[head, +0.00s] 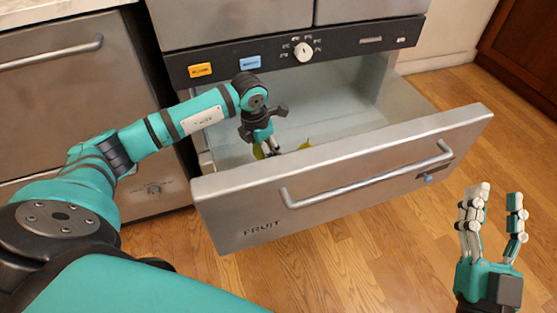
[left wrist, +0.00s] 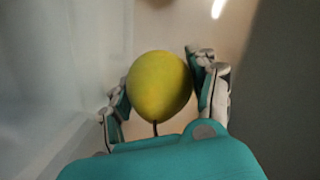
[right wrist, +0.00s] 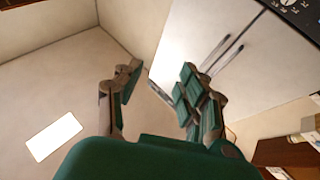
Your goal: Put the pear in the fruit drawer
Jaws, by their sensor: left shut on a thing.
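The yellow-green pear (left wrist: 160,86) sits between the fingers of my left gripper in the left wrist view, stem toward the palm. In the head view my left gripper (head: 269,146) reaches down inside the open fruit drawer (head: 345,182), behind its front panel. Yellow-green shows beside the fingertips there; the panel's top edge hides what is lower, so I cannot tell whether the pear touches the drawer floor. The drawer front is marked FRUIT. My right gripper (head: 493,205) is open and empty, outside the drawer at the lower right.
The drawer is pulled out under a dark control strip (head: 366,42) with a knob, an orange label and a blue label. A steel appliance (head: 75,95) stands at the left. A wooden cabinet (head: 525,50) is at the upper right. The wooden floor (head: 400,255) before the drawer is clear.

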